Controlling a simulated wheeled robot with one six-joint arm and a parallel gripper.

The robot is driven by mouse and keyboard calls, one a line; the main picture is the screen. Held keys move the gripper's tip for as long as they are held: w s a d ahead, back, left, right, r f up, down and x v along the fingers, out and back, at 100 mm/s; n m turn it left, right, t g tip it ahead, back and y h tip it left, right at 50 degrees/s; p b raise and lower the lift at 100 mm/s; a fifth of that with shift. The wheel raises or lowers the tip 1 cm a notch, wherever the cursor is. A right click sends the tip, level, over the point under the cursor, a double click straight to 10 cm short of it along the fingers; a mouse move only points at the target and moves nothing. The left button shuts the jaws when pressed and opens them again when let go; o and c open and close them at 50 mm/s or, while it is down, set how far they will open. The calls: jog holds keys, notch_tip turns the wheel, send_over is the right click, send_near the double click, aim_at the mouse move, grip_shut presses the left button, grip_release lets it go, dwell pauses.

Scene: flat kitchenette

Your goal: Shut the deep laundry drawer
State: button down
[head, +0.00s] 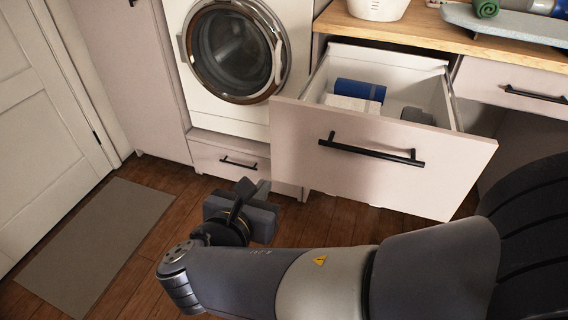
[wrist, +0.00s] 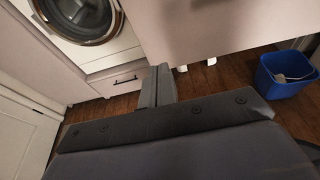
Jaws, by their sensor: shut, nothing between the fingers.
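The deep laundry drawer (head: 382,165) stands pulled out to the right of the washing machine in the head view. It has a pale front with a black bar handle (head: 371,150). Inside lie a blue roll, something white and a small grey item. My gripper (head: 262,188) is shut and empty, low in front of the washer's base and left of the drawer front. It appears apart from the drawer. In the wrist view my shut fingers (wrist: 158,84) point forward, and the drawer front (wrist: 220,25) fills the upper right.
The washing machine (head: 232,50) stands left of the drawer above a small closed drawer (head: 232,160). A wooden counter (head: 430,35) runs above. A grey mat (head: 85,245) lies on the floor at left. A blue bin (wrist: 285,75) stands at right in the wrist view.

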jog(key=b, duration=0.5)
send_near(290, 150)
jog(key=x, duration=0.5)
jog(key=shift+f, duration=0.35)
jog(key=shift+w+d+r, duration=0.1)
jog(key=shift+w+d, duration=0.1)
jog(key=shift+w, duration=0.45)
